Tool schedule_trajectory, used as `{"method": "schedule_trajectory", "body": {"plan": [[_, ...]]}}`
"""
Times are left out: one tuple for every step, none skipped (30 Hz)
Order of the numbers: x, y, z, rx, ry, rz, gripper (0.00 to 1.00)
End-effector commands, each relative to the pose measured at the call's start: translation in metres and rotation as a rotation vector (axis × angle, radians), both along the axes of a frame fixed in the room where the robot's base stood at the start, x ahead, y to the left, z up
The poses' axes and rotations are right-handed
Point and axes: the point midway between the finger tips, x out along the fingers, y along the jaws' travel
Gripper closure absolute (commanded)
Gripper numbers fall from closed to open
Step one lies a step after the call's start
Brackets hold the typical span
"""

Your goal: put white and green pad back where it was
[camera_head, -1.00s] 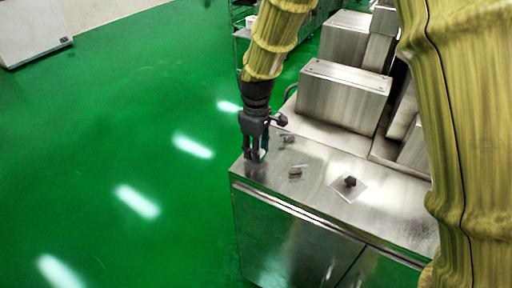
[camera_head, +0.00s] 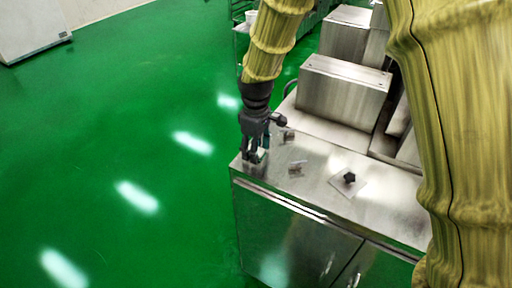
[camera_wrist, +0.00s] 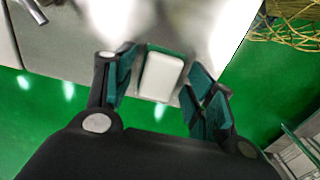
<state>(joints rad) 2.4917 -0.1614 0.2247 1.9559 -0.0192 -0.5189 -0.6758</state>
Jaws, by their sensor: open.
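The white and green pad (camera_wrist: 161,77) lies on the steel top of the machine (camera_wrist: 62,48), near its edge, in the wrist view. Its white face shows, with a green strip along its far side. My gripper (camera_wrist: 162,92) is open, with one teal-lined finger to the left of the pad and the other to the right. A gap shows on the right; the left finger is close to the pad. In the head view my gripper (camera_head: 253,157) points down at the left corner of the steel top, and a small pale part of the pad (camera_head: 262,153) shows by the fingers.
A square plate with a black knob (camera_head: 348,179) and small metal pieces (camera_head: 297,168) lie on the steel top. Steel housings (camera_head: 343,92) rise behind. Open green floor (camera_head: 110,130) lies to the left, beyond the machine's edge.

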Motion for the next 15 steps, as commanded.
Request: {"method": "schedule_trajectory", "body": {"plan": [[0.000, 0.000, 0.002, -0.001, -0.001, 0.000, 0.45], [0.000, 0.000, 0.003, -0.001, -0.001, 0.000, 0.45], [0.000, 0.000, 0.004, 0.000, -0.001, 0.000, 0.45], [0.001, 0.000, 0.006, 0.000, -0.001, 0.000, 0.45], [0.001, 0.000, 0.008, 0.000, -0.001, 0.000, 0.45], [0.001, 0.000, 0.011, 0.000, -0.001, 0.000, 0.45], [0.001, 0.000, 0.015, 0.001, -0.003, 0.000, 0.45], [0.001, 0.000, 0.018, 0.001, -0.003, 0.000, 0.45], [0.001, 0.000, 0.022, 0.001, -0.003, 0.000, 0.45], [0.001, 0.000, 0.026, 0.001, -0.003, 0.001, 0.45], [0.001, 0.000, 0.031, 0.001, -0.004, 0.001, 0.45], [0.001, 0.000, 0.036, 0.001, -0.004, 0.001, 0.45], [0.001, 0.000, 0.041, 0.001, -0.003, 0.001, 0.45], [0.001, 0.000, 0.045, 0.002, -0.005, 0.001, 0.45], [0.001, 0.000, 0.051, 0.001, -0.003, 0.000, 0.45]]}}
